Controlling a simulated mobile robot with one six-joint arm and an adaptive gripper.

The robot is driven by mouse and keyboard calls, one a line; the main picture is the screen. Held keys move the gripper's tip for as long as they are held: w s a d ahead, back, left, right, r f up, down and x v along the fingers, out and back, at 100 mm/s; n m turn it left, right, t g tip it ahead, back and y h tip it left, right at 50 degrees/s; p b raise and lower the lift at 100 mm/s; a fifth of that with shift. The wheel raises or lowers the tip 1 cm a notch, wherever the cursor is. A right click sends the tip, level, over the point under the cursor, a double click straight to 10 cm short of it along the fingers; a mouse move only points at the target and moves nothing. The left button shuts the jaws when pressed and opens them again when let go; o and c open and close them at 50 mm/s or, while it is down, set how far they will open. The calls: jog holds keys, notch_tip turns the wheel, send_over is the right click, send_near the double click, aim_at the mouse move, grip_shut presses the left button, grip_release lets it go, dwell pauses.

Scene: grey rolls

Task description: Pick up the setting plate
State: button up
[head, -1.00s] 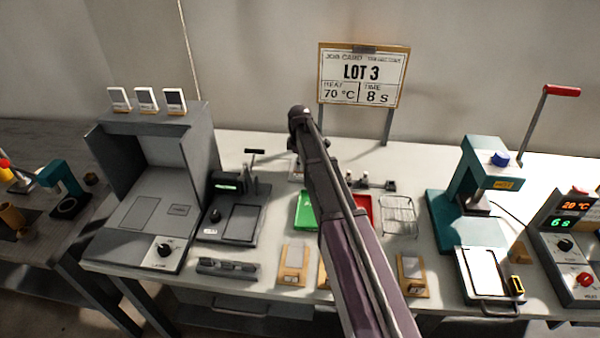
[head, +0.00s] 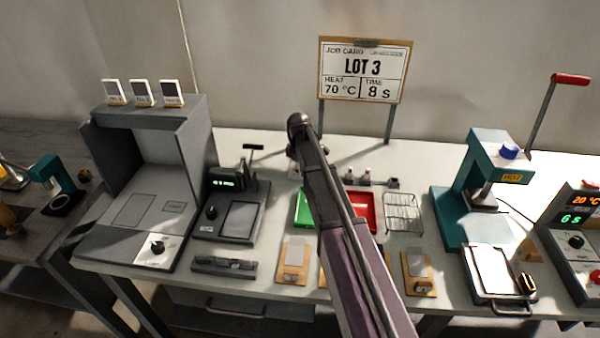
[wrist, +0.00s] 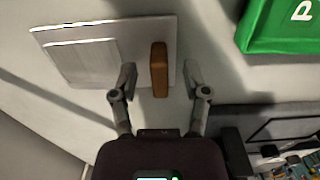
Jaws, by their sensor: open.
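A pale grey flat plate, which I take to be the setting plate (wrist: 137,52), lies at the upper left of the wrist view. A brown upright handle (wrist: 160,70) stands near its right end, and a smaller pale sheet shows on its left part. My gripper (wrist: 160,78) is open, with one finger on each side of the handle. Gaps show on both sides, and I cannot tell how high the fingertips are above the plate. In the head view my arm hides the gripper, and I cannot make out this plate there.
A green tray (head: 301,207) and a red tray (head: 366,222) lie mid-bench, partly behind my arm. A wire rack (head: 403,212) is right of them. A teal press (head: 470,190) stands right, a grey booth (head: 145,170) left. The job card (head: 364,72) stands behind.

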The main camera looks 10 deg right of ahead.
dwell(0.6)
grip_shut()
